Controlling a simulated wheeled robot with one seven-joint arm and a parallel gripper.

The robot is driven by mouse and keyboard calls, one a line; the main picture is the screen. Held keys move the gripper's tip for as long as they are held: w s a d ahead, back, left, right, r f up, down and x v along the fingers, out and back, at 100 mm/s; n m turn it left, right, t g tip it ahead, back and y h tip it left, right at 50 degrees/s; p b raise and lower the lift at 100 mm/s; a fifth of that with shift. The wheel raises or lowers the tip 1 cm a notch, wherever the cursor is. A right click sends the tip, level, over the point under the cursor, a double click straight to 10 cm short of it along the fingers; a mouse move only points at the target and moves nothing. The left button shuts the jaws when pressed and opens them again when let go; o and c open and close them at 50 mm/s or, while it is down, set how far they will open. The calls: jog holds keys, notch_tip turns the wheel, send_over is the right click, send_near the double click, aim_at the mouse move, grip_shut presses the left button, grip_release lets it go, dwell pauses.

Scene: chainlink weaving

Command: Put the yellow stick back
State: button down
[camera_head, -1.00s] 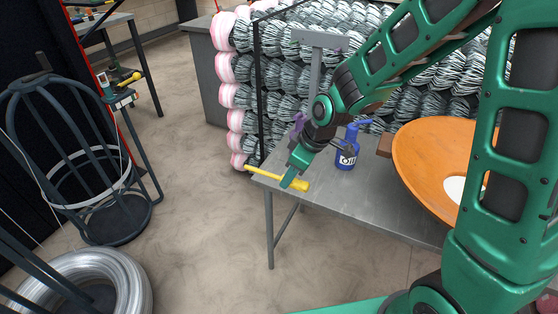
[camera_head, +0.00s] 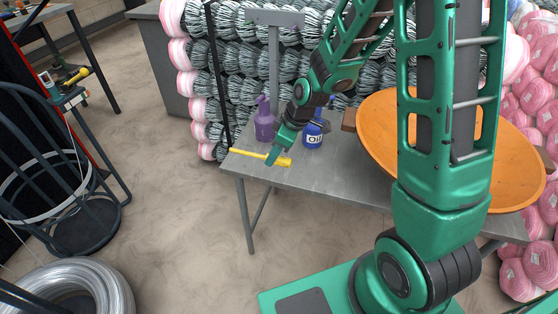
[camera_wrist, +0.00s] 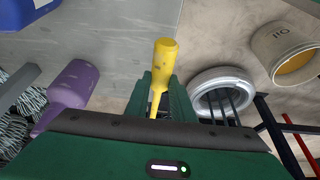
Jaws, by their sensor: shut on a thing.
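The yellow stick (camera_head: 240,153) shows in the head view at the front left corner of the grey table (camera_head: 330,181). It has a thin shaft and a thicker end. In the wrist view the yellow stick (camera_wrist: 164,62) stands out between the fingers, thick end away from the camera. My gripper (camera_head: 274,156) is shut on it, and the fingers also show in the wrist view (camera_wrist: 162,92). I cannot tell whether the stick touches the tabletop.
A purple bottle (camera_head: 265,122) and a blue oil bottle (camera_head: 313,134) stand close to my gripper. An orange bowl (camera_head: 375,135) is on the right of the table. A small stand (camera_head: 72,98) with a yellow-handled tool is at the left. Open floor (camera_head: 175,215) lies between.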

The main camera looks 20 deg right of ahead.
jog(key=d+f, duration=0.1)
jog(key=w+d+f, duration=0.2)
jog(key=d, duration=0.1)
jog(key=shift+d, duration=0.1)
jog(key=shift+f, duration=1.8)
jog(key=c, duration=1.5)
grip_release()
jog(key=shift+c, duration=0.2)
jog(key=shift+f, duration=0.1)
jog(key=v, duration=1)
jog(key=shift+s+d+r, duration=0.2)
jog(key=shift+d+r, duration=0.05)
jog(key=shift+r, duration=0.05)
jog(key=shift+d, duration=0.1)
jog(key=s+d+r+m+g+h, duration=0.1)
jog(key=s+d+r+m+h, duration=0.2)
jog(key=s+d+r+m, duration=0.8)
jog(key=s+d+r+m+g, duration=0.1)
jog(key=s+m, duration=0.5)
jog(key=s, duration=1.2)
jog(key=shift+d+r+g, duration=0.4)
jog(key=shift+d+r, duration=0.5)
jog(key=shift+d, duration=0.05)
